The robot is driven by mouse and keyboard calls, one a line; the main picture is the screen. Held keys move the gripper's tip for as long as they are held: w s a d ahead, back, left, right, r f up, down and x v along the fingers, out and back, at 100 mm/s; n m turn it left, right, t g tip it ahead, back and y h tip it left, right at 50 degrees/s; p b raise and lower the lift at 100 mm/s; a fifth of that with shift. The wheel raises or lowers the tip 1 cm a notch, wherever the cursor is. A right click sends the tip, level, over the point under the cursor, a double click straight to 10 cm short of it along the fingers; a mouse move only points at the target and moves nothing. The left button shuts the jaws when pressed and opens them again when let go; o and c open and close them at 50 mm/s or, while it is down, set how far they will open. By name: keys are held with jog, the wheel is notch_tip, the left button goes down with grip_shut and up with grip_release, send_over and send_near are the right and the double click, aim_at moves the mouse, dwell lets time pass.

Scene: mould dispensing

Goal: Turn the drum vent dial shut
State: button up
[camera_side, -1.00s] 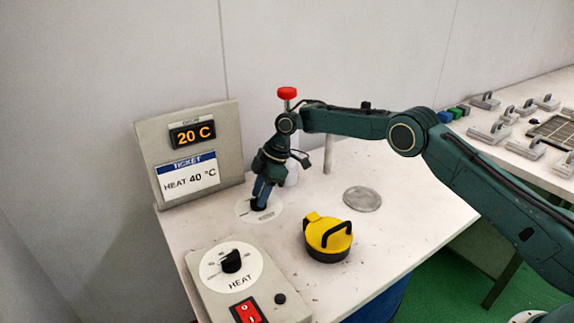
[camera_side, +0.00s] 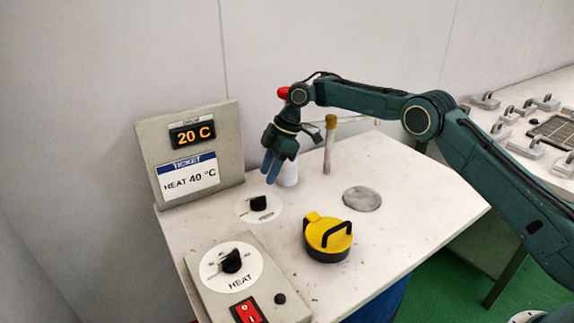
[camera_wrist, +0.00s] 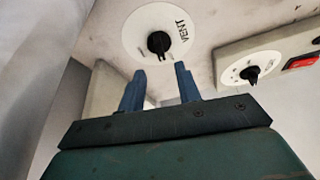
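The vent dial is a black knob (camera_side: 258,203) on a round white plate (camera_side: 243,212) on the pale tabletop. In the wrist view the knob (camera_wrist: 158,43) sits mid-plate, with VENT lettering (camera_wrist: 181,29) at the right. Its exact setting is too small to read. My gripper (camera_side: 270,172) hangs above and behind the dial, clear of it. In the wrist view its two blue fingers (camera_wrist: 160,72) are apart with nothing between them.
The heat box with its dial (camera_side: 231,262) and red switch (camera_side: 248,311) stands in front. A yellow lid (camera_side: 322,230) with a black handle and a grey disc (camera_side: 362,199) lie to the right. A brass-topped post (camera_side: 330,145) and the display panel (camera_side: 150,145) stand behind.

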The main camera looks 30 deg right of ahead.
jog(key=o, duration=0.6)
jog(key=shift+a, duration=0.1)
notch_tip(320, 180, up, 3)
jog(key=m+t+h, duration=0.2)
jog(key=m, duration=0.7)
send_over(259, 199)
jog(key=s+a, duration=0.1)
jog(key=a, duration=0.1)
jog(key=s+r+m+h, duration=0.1)
jog(key=m, duration=0.2)
jog(key=s+r+m+t+h, duration=0.1)
jog(key=s+m, duration=0.1)
jog(key=m, duration=0.1)
jog(key=s+m+h, duration=0.1)
jog(key=m, duration=0.2)
jog(key=shift+s+d+r, duration=0.3)
jog(key=shift+d+r, duration=0.05)
jog(key=shift+r, duration=0.05)
jog(key=x, duration=1.3)
jog(key=shift+w+d+f, duration=0.2)
jog(key=shift+w+f, duration=0.05)
jog(key=shift+w, duration=0.15)
jog(key=c, duration=1)
